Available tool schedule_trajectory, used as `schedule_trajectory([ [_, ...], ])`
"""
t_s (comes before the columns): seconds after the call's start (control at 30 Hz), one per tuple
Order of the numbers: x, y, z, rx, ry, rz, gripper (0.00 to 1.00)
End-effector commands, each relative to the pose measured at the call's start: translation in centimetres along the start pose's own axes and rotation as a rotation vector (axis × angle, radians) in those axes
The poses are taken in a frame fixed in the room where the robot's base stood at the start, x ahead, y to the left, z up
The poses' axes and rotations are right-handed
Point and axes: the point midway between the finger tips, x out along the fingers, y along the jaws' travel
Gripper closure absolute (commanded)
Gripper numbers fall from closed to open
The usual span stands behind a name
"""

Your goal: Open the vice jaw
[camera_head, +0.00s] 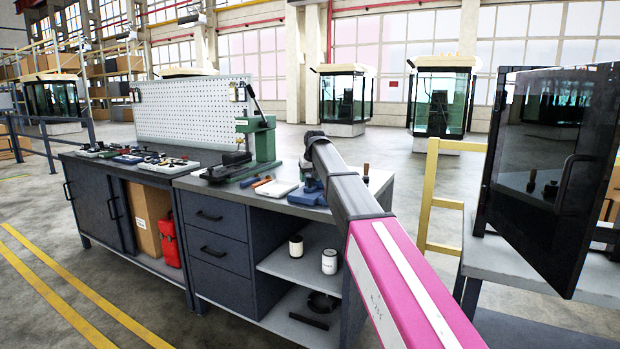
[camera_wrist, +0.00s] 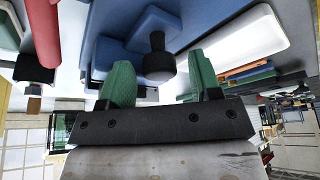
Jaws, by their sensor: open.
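The blue vice (camera_head: 309,192) sits on the bench near its right end, partly hidden behind my arm. In the wrist view the blue vice body (camera_wrist: 185,15) fills the top of the picture, with a black round-ended knob (camera_wrist: 158,62) sticking out from it. My gripper (camera_wrist: 160,80) is open, its two green fingers on either side of the knob. Whether a finger touches the knob I cannot tell. The gripper itself is hidden behind my arm in the head view, and the jaw gap is not clear in either view.
A white tray (camera_head: 275,189) lies left of the vice, with a green press (camera_head: 262,142) behind it. The wrist view also shows a red cylinder (camera_wrist: 43,45) at left and the white tray (camera_wrist: 245,45) at right. A dark glass door panel (camera_head: 540,170) stands at far right.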

Motion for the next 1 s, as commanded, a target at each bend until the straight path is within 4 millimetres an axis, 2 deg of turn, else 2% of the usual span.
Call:
schedule_trajectory([
  [0.1,0.0,0.0,0.0,0.000,0.000,0.000,0.42],
  [0.13,0.0,0.0,0.0,0.000,0.000,0.000,0.49],
  [0.2,0.0,0.0,0.0,0.000,0.000,0.000,0.71],
  [0.3,0.0,0.0,0.0,0.000,0.000,0.000,1.00],
  [0.47,-0.2,-0.3,0.4,0.000,0.000,0.000,1.00],
  [0.73,-1.4,-3.5,3.4,-0.001,-0.001,-0.002,1.00],
  [1.0,-1.5,-3.7,3.4,0.000,0.000,0.000,1.00],
])
